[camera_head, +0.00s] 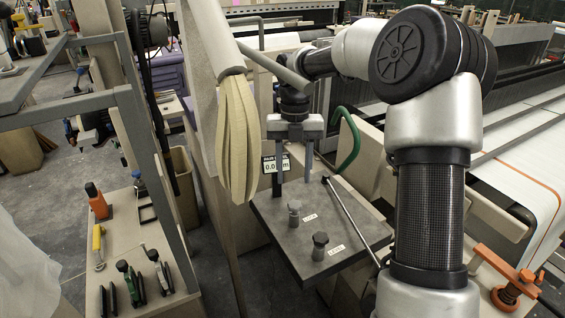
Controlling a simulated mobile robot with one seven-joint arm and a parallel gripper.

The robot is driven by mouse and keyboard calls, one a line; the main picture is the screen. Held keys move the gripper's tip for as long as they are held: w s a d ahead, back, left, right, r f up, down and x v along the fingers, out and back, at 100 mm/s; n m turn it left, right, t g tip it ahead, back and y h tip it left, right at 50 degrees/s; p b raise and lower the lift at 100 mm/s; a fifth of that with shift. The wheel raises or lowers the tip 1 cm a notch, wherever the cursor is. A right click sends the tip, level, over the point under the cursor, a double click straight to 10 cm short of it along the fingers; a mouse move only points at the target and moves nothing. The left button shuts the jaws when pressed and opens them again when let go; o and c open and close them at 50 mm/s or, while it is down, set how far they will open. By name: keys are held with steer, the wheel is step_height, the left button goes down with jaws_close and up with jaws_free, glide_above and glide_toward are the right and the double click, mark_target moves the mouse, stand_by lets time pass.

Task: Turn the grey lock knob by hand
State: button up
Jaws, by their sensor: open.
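The grey lock knob (294,213) stands upright on a dark grey plate (273,238), left of a small white label that seems to read LOCK. A second, similar grey knob (320,246) stands nearer on the same plate, beside another white label. My gripper (295,178) points down above the far part of the plate, behind and above the lock knob. Its two fingers are spread apart with nothing between them. The gripper is apart from both knobs.
A thin metal rod (349,218) slants along the plate's right side. A green curved handle (349,140) is right of my gripper. A beige strand bundle (238,140) hangs close on the left.

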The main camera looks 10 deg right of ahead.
mark_target(295, 205)
steer(key=shift+s+d+f+n, duration=0.1)
steer(key=shift+d+f+n, duration=0.1)
steer(key=shift+n, duration=0.1)
steer(key=shift+s+f, duration=0.15)
steer(key=shift+f, duration=0.6)
steer(key=f, duration=0.2)
steer(key=f+b, duration=0.1)
steer(key=f, duration=0.1)
steer(key=f+b, duration=0.1)
steer(key=f, duration=0.1)
steer(key=shift+s+a+f, duration=0.1)
steer(key=shift+s+f, duration=0.15)
steer(key=shift+s, duration=0.15)
steer(key=shift+r, duration=0.25)
steer(key=shift+f, duration=0.1)
steer(key=c, duration=0.8)
steer(key=shift+o, duration=0.2)
